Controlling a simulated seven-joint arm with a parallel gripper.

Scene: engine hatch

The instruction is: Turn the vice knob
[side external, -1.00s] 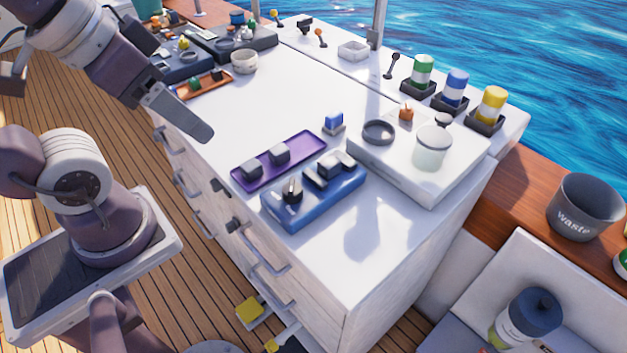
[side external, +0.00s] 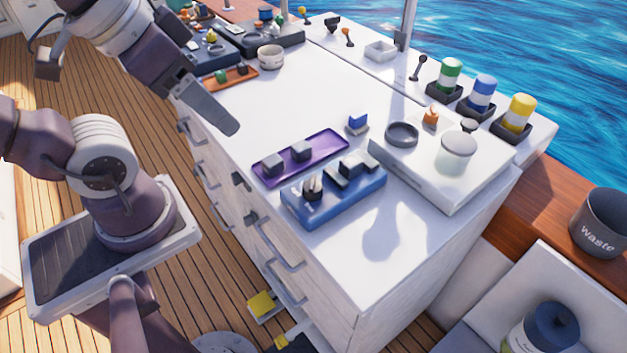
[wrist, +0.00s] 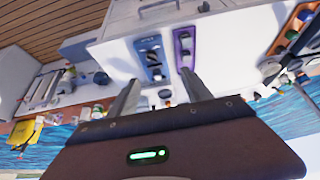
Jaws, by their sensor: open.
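A blue holder (side external: 335,197) lies on the white counter, with a dark round knob-like part (side external: 313,188) at its left end and dark grey blocks beside it. I cannot tell for sure which part is the vice knob. The blue holder also shows in the wrist view (wrist: 152,60), beyond my fingers. A purple tray (side external: 275,176) with two grey blocks lies just behind it. My gripper (wrist: 160,93) is open and empty, with its two fingers spread. In the side view my gripper (side external: 235,130) hangs over the counter's left edge, apart from the holder and tray.
A raised white platform (side external: 430,185) with a dark ring (side external: 402,134) and a clear jar (side external: 457,152) stands right of the blue holder. A small blue-topped block (side external: 357,123) sits behind. Drawer handles jut from the counter's front. The counter's middle is clear.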

